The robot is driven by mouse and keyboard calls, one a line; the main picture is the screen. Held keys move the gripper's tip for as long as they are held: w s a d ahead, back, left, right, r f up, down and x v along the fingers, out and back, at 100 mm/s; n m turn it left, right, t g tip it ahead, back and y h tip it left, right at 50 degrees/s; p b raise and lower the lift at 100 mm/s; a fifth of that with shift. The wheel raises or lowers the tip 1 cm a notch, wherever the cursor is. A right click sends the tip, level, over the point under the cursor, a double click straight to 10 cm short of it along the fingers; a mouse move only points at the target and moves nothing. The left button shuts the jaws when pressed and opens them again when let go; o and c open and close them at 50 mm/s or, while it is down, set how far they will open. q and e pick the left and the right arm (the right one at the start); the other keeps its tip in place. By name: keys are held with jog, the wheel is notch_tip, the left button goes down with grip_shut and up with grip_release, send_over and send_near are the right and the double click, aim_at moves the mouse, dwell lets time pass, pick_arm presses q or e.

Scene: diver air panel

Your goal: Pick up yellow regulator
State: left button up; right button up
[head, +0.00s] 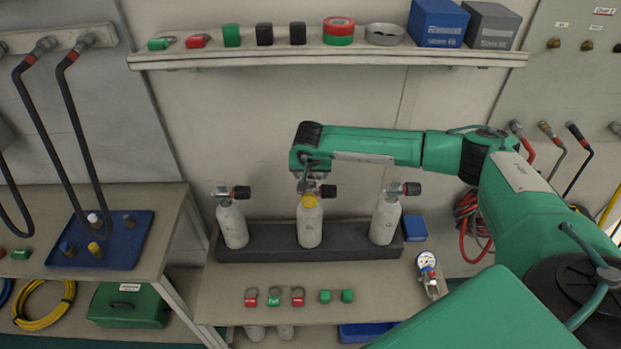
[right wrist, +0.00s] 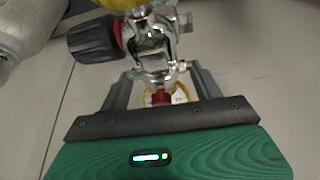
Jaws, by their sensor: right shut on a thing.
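The yellow regulator (right wrist: 148,97) shows in the right wrist view as a small part with a yellow rim and red piece, largely hidden between my jaws. My right gripper (right wrist: 158,85) is shut on it. Just beyond is a chrome valve (right wrist: 152,45) with a black, red-ringed knob. I cannot tell whether the regulator touches the valve. My left gripper is not in view.
Cylinders (head: 232,226) and (head: 384,222) stand either side in a dark rack (head: 270,240). A blue-ringed gauge regulator (head: 428,268) lies at the bench's right. Red and green tags lie in front. A blue tray (head: 120,255) is at left; a loaded shelf (head: 240,55) is above.

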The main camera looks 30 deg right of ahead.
jog(key=shift+r, duration=0.1)
jog(key=shift+w+r+b, duration=0.1)
jog(key=shift+r+b, duration=0.55)
notch_tip(320, 180, up, 2)
jog(key=shift+d+b, duration=0.1)
jog(key=shift+b, duration=0.55)
jog(key=s+d+b, duration=0.6)
jog(key=s+d, duration=0.4)
jog(key=s, duration=0.5)
